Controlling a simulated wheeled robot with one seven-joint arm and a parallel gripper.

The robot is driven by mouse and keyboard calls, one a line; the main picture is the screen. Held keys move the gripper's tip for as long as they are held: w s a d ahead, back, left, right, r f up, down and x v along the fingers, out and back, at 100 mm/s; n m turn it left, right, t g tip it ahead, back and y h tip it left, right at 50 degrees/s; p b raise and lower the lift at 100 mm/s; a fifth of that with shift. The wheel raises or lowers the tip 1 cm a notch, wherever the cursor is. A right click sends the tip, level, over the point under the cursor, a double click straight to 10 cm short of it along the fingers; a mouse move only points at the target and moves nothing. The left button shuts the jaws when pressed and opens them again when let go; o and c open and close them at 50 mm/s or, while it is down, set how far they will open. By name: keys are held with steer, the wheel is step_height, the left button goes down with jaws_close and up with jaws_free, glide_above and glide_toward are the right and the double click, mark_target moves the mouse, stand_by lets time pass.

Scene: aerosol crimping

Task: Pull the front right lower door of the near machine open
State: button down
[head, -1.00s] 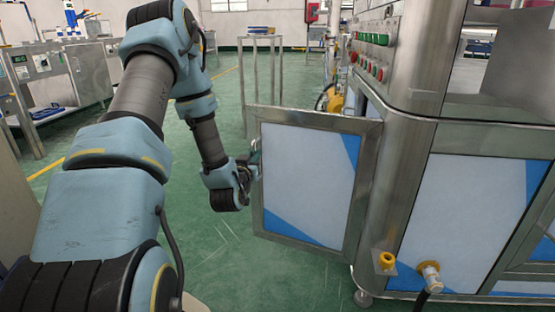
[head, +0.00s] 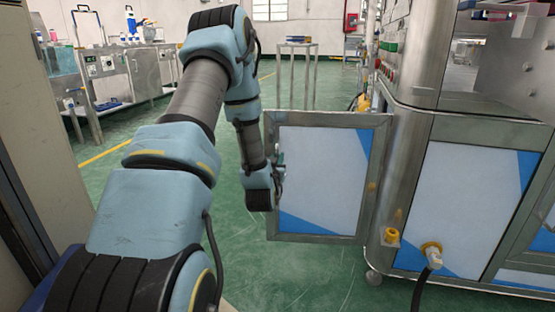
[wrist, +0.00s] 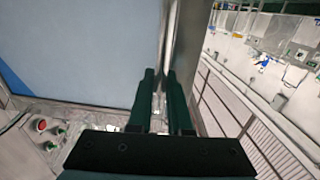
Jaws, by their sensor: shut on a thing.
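The near machine (head: 405,150) stands at the right of the head view. Its door (head: 322,185), a white and blue panel in a metal frame, stands swung out from the machine's corner, its free edge to the left. My gripper (head: 277,178) is at that free edge in the head view, partly hidden by my wrist. In the wrist view, my gripper's two dark fingers (wrist: 164,95) are closed around the metal edge of the door (wrist: 70,50). The exact contact at the fingertips is hard to make out.
A yellow fitting (head: 391,236) and a hose connector (head: 432,250) stick out low on the machine, right of the door. A small metal table (head: 298,45) stands behind. Benches (head: 125,75) line the far left. Green floor is clear left of the door.

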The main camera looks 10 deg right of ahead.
steer(key=c, duration=0.8)
jaws_free()
steer(key=shift+c, duration=0.2)
steer(key=p+v, duration=0.1)
steer(key=v, duration=0.9)
steer(key=shift+s, duration=0.35)
